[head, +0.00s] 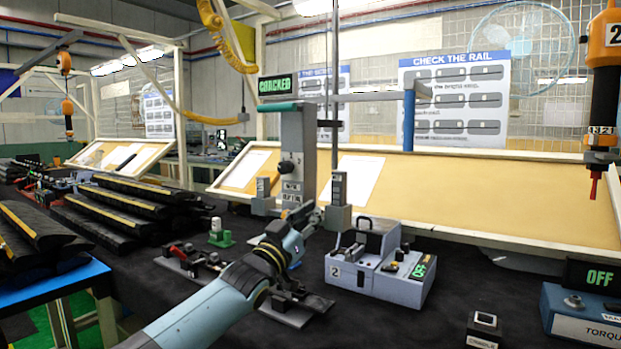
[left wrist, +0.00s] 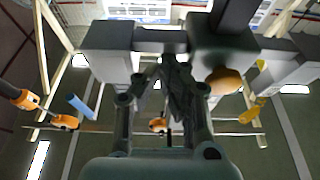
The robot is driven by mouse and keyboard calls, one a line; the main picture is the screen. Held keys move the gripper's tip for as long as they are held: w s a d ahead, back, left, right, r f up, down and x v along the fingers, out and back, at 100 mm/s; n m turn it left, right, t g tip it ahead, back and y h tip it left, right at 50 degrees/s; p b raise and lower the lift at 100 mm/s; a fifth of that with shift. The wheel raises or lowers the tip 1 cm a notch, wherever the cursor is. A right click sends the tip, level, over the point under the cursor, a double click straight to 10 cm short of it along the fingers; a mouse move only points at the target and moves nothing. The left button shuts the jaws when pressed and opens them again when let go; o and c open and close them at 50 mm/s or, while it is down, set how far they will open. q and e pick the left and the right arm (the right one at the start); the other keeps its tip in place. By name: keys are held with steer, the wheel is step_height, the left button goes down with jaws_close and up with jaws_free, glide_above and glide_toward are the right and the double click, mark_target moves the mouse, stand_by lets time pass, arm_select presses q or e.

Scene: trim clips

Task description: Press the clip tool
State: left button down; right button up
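My left gripper (head: 314,217) is in front of the foot of a tall grey column (head: 299,150), which carries a green-lettered sign (head: 275,84) reading CRACKED. In the left wrist view its fingertips (left wrist: 171,64) come together, and they look shut, with nothing clear between them. Two grey blocks stand on either side of the fingers, a left one (left wrist: 120,45) and a right one (left wrist: 222,48). Contact cannot be told. A grey-blue device (head: 378,270) marked 2, with a dark handle and an OFF display, stands right of the gripper. No part is plainly labelled as the clip tool. My right gripper is out of view.
Black trim rails (head: 130,200) with yellow strips are stacked at the left. A small green fixture (head: 220,234) stands left of my arm. A blue torque box (head: 585,312) is at the right edge, under a hanging orange driver (head: 604,80).

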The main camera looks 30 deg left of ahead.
arm_select(q)
step_height(320, 180, down, 10)
steer(key=b, duration=0.6)
steer(key=shift+r, duration=0.15)
step_height(320, 180, up, 5)
steer(key=p, duration=0.3)
steer(key=f+v, duration=0.1)
steer(key=v, duration=0.9)
steer(key=shift+b, duration=0.3)
